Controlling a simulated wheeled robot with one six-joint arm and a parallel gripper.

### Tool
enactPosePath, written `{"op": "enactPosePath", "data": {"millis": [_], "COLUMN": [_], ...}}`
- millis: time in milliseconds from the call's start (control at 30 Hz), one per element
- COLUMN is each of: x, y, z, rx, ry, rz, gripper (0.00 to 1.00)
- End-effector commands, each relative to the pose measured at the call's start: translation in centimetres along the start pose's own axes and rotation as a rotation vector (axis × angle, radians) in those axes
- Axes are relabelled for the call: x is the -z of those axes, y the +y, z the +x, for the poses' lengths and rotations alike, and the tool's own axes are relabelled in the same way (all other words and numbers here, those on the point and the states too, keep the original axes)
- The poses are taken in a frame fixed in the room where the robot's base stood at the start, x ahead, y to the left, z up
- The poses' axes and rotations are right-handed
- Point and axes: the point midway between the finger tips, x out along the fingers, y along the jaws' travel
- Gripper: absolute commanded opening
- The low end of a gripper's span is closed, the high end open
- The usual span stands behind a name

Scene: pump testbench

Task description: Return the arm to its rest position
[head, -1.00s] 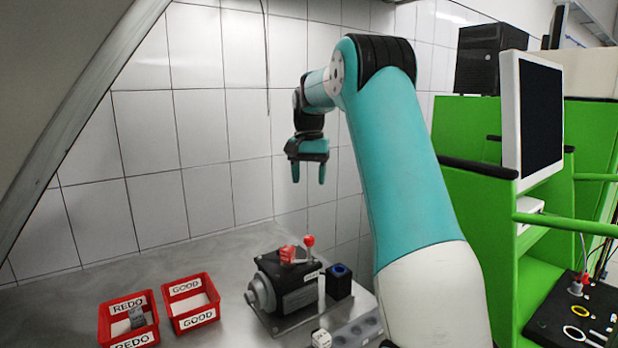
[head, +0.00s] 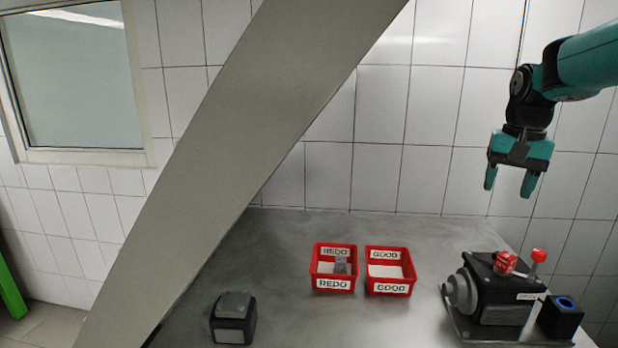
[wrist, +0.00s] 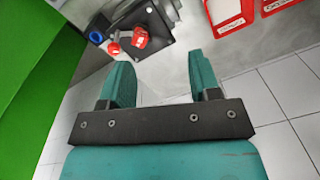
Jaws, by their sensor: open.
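My gripper (head: 509,186) hangs at the upper right of the head view, fingers pointing down, open and empty. It is well above the pump testbench (head: 497,300), a black machine with red knobs on the metal table. In the wrist view my gripper's two teal fingers (wrist: 163,85) are spread apart with nothing between them. The testbench (wrist: 155,30) shows beyond them there, with its red knobs. Only part of my teal arm shows in the head view, at the right edge.
A red REDO bin (head: 334,284) holding a grey part (head: 341,266) and a red GOOD bin (head: 389,288), which looks empty, stand left of the testbench. A dark box (head: 233,318) sits at the table's front left. A grey slanted beam (head: 240,130) crosses the view.

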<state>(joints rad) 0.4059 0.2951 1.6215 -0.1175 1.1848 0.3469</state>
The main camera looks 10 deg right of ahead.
Motion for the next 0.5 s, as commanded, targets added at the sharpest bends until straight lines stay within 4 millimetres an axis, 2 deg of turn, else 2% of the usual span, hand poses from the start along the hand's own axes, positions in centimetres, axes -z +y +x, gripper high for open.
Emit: {"op": "enactPosePath", "data": {"millis": [33, 100, 167, 200, 267, 300, 400, 500], "x": [-3.5, -8.1, -12.4, -15.4, -20.0, -22.9, -29.4, -34.3], "y": [-3.0, -6.2, -8.3, -9.4, -10.5, -11.0, -11.1, -10.4], "z": [0.6, 1.5, 2.3, 2.9, 3.8, 4.4, 5.9, 7.0], "rx": [0.023, 0.060, 0.094, 0.120, 0.160, 0.188, 0.254, 0.309], "ry": [0.002, 0.003, 0.001, -0.002, -0.008, -0.013, -0.027, -0.042], "rz": [-0.136, -0.315, -0.464, -0.562, -0.703, -0.792, -0.983, -1.121], "gripper": [0.57, 0.57, 0.57, 0.57, 0.57, 0.57, 0.57, 0.57]}}
